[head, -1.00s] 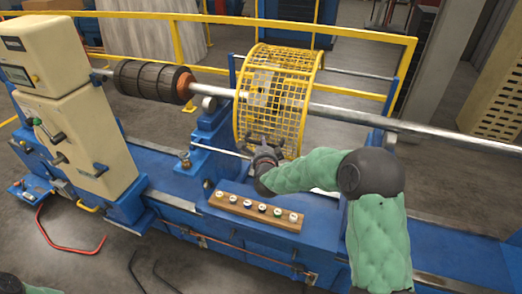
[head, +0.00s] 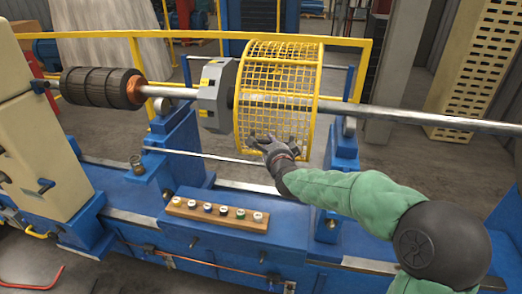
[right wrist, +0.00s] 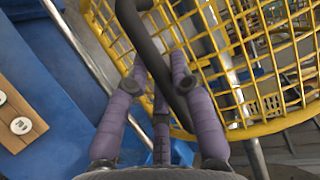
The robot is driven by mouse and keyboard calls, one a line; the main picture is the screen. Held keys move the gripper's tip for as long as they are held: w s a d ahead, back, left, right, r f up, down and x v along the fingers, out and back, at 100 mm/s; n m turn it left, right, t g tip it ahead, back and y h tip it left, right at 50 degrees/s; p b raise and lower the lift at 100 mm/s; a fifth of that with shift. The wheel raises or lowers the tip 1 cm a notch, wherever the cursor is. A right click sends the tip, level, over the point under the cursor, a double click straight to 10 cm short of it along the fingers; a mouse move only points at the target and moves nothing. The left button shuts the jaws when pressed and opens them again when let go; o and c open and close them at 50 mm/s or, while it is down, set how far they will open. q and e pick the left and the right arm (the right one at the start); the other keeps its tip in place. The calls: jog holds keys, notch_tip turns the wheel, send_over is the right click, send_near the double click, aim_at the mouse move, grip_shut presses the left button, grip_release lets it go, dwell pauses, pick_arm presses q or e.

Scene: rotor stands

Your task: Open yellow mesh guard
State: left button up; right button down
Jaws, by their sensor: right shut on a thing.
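The yellow mesh guard (head: 300,92) is a curved cage around the long steel shaft (head: 420,114) at the centre of the head view. It fills the upper right of the right wrist view (right wrist: 222,62). A grey block (head: 212,98) with small yellow labels stands uncovered on the shaft just left of the guard. My right gripper (head: 268,145) is at the guard's lower front edge. In the right wrist view my right gripper (right wrist: 158,78) has its purple-grey fingers shut around a dark curved bar (right wrist: 146,45) beside the mesh, seemingly the guard's handle. My left gripper is out of view.
A wooden strip (head: 198,213) with several round knobs lies on the blue machine bed (head: 250,232) below the guard. Blue supports (head: 178,148) stand either side. A dark ribbed roll (head: 98,88) is on the shaft at left. A yellow railing (head: 110,34) runs behind.

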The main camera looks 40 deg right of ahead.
jog(key=shift+s+d+f, duration=0.1)
jog(key=shift+s+d, duration=0.1)
jog(key=shift+s, duration=0.05)
jog(key=c, duration=1)
grip_release()
jog(key=shift+c, duration=0.2)
jog(key=v, duration=1.2)
